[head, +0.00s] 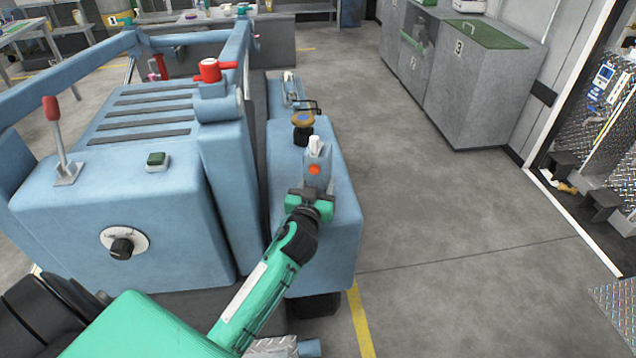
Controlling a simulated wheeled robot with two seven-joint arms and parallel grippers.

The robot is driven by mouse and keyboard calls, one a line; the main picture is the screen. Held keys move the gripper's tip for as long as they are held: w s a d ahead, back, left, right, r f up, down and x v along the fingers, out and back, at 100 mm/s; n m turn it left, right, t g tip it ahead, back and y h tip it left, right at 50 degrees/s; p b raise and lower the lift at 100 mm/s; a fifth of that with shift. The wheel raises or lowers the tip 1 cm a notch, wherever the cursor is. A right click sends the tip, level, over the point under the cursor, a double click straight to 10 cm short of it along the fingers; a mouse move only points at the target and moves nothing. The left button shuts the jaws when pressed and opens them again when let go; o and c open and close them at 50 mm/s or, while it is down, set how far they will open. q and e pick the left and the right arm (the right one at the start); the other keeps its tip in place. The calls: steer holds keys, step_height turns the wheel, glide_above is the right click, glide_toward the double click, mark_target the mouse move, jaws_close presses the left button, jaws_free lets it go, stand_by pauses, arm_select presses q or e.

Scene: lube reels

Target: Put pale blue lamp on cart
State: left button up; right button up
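A small pale grey-blue lamp-like item (318,161) with an orange round spot and a white top is upright over the side deck of the blue cart (230,170). I cannot be sure that it is the named lamp. My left gripper (310,193), on the green arm from the lower left, is right at its near side. The dark fingers overlap its lower part, so I cannot tell whether they grip it or whether its base touches the deck. My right gripper is not in view.
On the cart are a red-topped item (210,72), a brown-topped black knob (303,122), a white-topped grey item (290,85), a red lever (52,110) and a green button (157,158). Grey cabinets (480,95) stand at right. The floor (430,220) between is clear.

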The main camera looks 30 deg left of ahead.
arm_select(q)
steer(key=o, duration=1)
steer(key=shift+c, duration=0.2)
steer(key=o, duration=0.4)
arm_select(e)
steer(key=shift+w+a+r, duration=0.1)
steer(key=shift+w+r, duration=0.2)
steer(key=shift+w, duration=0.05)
arm_select(q)
steer(key=shift+r, duration=0.15)
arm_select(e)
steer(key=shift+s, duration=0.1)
